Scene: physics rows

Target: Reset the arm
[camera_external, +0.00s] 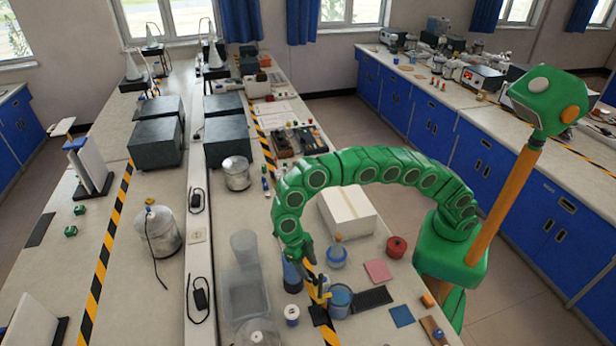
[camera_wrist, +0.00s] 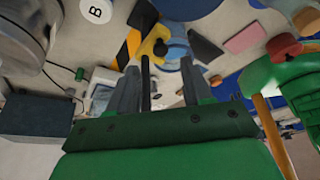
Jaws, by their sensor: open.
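My green arm arches from its base at the right down to the bench. My gripper (camera_external: 320,285) is low over the bench, right beside a blue beaker (camera_external: 340,301). In the wrist view, my gripper (camera_wrist: 158,75) shows two grey fingers spread apart with nothing seen held between them. A yellow piece (camera_wrist: 150,43) shows beyond the fingertips, next to a blue round thing (camera_wrist: 177,46). I cannot tell whether the fingers touch either one.
A flask (camera_external: 337,255), red pot (camera_external: 397,247), pink pad (camera_external: 378,271), dark pad (camera_external: 372,298) and blue pad (camera_external: 402,316) lie to the right. A white box (camera_external: 347,212) stands behind. A clear bin (camera_external: 243,292) and white-topped cylinder (camera_external: 292,314) are at the left.

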